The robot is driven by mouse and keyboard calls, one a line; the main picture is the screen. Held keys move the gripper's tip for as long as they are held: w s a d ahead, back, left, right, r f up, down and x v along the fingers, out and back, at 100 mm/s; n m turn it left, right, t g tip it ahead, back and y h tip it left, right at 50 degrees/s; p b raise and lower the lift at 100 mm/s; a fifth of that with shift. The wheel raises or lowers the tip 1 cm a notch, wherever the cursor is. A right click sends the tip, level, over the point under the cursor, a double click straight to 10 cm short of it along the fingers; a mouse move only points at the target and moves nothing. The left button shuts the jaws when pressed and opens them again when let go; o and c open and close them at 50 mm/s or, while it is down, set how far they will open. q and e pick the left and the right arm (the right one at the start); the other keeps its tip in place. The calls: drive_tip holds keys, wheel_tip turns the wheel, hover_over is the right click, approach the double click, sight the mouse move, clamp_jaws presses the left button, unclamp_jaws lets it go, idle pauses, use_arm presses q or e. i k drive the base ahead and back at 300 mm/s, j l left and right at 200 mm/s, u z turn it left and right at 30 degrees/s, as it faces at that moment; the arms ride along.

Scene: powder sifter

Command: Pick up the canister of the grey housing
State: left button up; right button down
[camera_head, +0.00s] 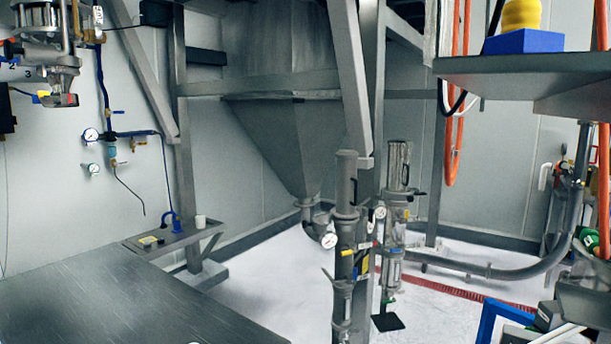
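Neither of my grippers is in view. No part is clearly recognisable as the canister of the grey housing. A tall, upright grey cylindrical housing (346,190) stands in the middle, with a gauge and small fittings on it. A similar shiny metal unit (397,170) with clear lower parts stands just behind it to the right. I cannot tell whether any of these is or holds the canister.
A bare dark metal table (120,310) fills the lower left. A large hopper (285,140) hangs behind on a steel frame. A raised metal shelf (520,64) with a blue block (523,42) juts in at upper right. White floor (270,290) lies open between table and pipes.

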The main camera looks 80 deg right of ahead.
sight(346, 192)
drive_tip(key=l+u, duration=0.25)
drive_tip(key=l, duration=0.4)
drive_tip(key=l+u, duration=0.3)
drive_tip(key=l, duration=0.3)
